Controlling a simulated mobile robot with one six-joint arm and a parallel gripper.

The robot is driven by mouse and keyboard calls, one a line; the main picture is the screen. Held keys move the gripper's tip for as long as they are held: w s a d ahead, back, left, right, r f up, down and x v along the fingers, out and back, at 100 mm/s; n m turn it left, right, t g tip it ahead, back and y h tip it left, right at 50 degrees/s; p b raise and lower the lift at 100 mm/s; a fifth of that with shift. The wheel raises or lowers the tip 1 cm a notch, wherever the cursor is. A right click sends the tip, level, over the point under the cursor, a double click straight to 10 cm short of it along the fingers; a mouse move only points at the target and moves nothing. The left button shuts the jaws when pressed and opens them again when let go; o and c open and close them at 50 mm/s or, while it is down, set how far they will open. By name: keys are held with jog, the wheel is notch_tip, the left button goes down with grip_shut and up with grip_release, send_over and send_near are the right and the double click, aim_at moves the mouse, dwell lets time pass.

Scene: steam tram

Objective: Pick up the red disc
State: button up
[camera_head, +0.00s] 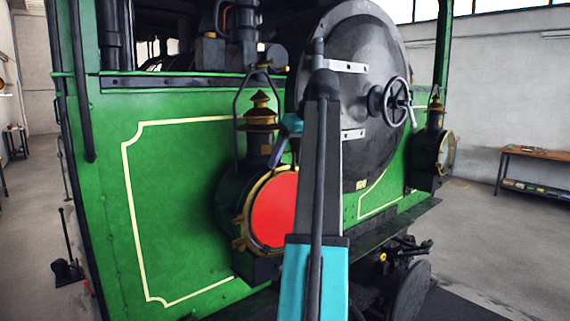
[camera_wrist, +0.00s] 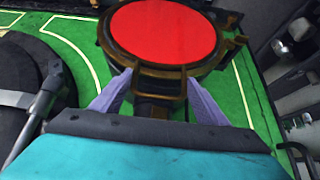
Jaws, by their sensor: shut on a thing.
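The red disc (camera_head: 272,210) sits in the brass ring at the front of the left lamp (camera_head: 233,200) on the green tram. My arm covers its right edge in the head view. The disc fills the top middle of the wrist view (camera_wrist: 162,32). In the head view my gripper (camera_head: 290,125) is at the chimney's right, above the disc.
The dark round boiler door (camera_head: 355,80) with its handwheel (camera_head: 393,102) is right of my arm. A second lamp (camera_head: 432,155) hangs further right. A wooden workbench (camera_head: 535,155) stands by the right wall. The floor between is clear.

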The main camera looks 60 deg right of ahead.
jog(key=shift+r+b, duration=0.65)
jog(key=shift+r, duration=0.5)
jog(key=s+r+p, duration=0.1)
jog(key=s+p, duration=0.1)
jog(key=s, duration=1.3)
jog(key=shift+s+a+r, duration=0.3)
jog(key=shift+s+a, duration=0.05)
jog(key=shift+s, duration=0.15)
